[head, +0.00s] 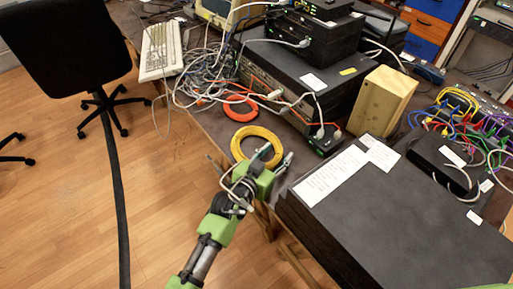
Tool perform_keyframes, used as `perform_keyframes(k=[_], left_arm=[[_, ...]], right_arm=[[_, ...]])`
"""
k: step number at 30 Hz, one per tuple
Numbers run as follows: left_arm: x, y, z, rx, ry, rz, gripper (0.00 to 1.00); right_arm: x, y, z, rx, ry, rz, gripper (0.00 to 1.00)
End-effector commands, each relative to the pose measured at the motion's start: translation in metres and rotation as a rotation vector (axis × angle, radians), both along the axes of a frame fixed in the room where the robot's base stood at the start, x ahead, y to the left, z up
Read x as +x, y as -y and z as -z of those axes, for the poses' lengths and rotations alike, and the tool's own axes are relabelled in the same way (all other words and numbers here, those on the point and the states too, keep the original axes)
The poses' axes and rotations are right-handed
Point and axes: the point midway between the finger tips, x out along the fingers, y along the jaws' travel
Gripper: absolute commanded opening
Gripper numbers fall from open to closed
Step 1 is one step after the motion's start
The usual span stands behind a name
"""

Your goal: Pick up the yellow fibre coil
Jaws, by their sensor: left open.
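The yellow fibre coil (244,135) is a flat ring lying on the table near its front edge. My left gripper (250,157) is open, right at the near side of the coil. Its fingers spread to either side and it covers part of the coil's near rim. I cannot tell whether it touches the coil. My right gripper is not in view.
An orange coil (240,106) lies just behind the yellow one. A tangle of grey cables (205,82) is behind left. Black network boxes (300,80) stand behind, a wooden block (383,100) at right, and a large dark case (400,220) at front right.

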Motion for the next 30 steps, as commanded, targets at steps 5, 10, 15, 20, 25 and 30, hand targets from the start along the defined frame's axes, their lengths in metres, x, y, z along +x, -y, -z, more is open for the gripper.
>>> perform_keyframes(k=[5,10,15,20,25,30], left_arm=[[0.0,0.0,0.0,0.0,0.0,0.0,0.23],[-0.001,0.0,0.0,0.0,0.0,0.0,0.0],[0.0,0.0,0.0,-0.001,0.001,0.0,0.0],[0.0,0.0,-0.004,0.0,0.001,0.0,0.0],[0.0,0.0,-0.024,-0.003,0.005,0.0,0.0],[-0.006,-0.023,-0.061,0.002,0.007,-0.001,0.0]], right_arm=[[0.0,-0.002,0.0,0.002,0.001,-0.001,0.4],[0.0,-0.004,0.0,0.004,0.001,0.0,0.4],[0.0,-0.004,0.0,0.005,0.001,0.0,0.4],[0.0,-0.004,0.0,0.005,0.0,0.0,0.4],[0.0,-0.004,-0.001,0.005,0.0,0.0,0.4],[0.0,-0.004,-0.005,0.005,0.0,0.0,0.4]])
